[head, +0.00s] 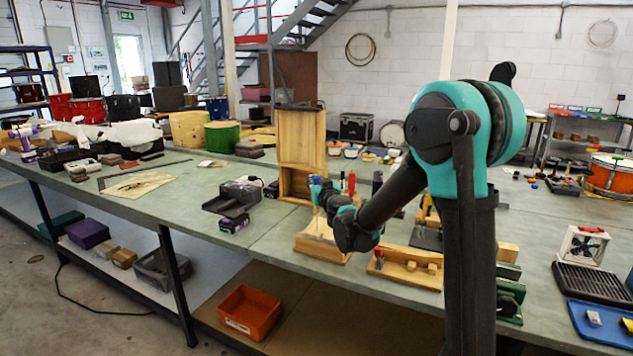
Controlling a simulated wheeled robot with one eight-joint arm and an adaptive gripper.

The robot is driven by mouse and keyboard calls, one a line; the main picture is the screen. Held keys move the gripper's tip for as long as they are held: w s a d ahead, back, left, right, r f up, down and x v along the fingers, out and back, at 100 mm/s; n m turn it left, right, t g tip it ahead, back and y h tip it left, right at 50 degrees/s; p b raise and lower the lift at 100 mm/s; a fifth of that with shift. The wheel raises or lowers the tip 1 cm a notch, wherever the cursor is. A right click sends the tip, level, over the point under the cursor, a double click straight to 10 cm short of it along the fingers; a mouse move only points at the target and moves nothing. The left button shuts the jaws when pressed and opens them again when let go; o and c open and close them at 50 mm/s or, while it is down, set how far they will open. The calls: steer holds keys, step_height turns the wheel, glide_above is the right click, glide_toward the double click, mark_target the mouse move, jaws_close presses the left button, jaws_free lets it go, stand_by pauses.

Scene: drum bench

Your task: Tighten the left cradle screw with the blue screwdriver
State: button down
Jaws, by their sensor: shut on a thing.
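My gripper (325,197) is small in the head view, near the middle of the bench, above a light wooden block (318,249). It is shut on the blue screwdriver (316,183), whose blue handle shows at the fingers. The lower part of the screwdriver is hard to make out against the block, so I cannot tell whether its tip touches a screw. The wooden block looks like the cradle. My wrist and forearm cover its right side, and its left screw is too small to tell.
A tall open wooden box (302,150) stands close behind my gripper. A wooden board (412,279) with small blocks and a red-handled tool (378,256) lies to the right. A dark grey device (238,193) sits to the left. The bench top (165,220) has free room at front left.

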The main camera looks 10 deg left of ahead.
steer(key=n+g+y, duration=0.3)
steer(key=g, duration=0.1)
steer(key=s+a+n+g+y, duration=0.1)
steer(key=n+g+y, duration=0.3)
steer(key=g, duration=0.1)
steer(key=s+a+n+g+y, duration=0.1)
steer(key=n+g+y, duration=0.2)
steer(key=n+g, duration=0.1)
steer(key=shift+s+y, duration=0.15)
steer(key=shift+y, duration=0.25)
steer(key=shift+f, duration=0.2)
steer(key=shift+w+d+m+t+h, duration=0.1)
steer(key=shift+w+m+t+h, duration=0.1)
steer(key=shift+m+t+h, duration=0.7)
steer(key=shift+w+d+m+t+h, duration=0.15)
steer(key=shift+m+t, duration=0.5)
steer(key=shift+t, duration=0.7)
steer(key=shift+w+d+m+t+h, duration=0.1)
steer(key=shift+w+m+t+h, duration=0.25)
steer(key=shift+m+t, duration=0.6)
steer(key=shift+s+t, duration=0.1)
steer(key=shift+t, duration=0.2)
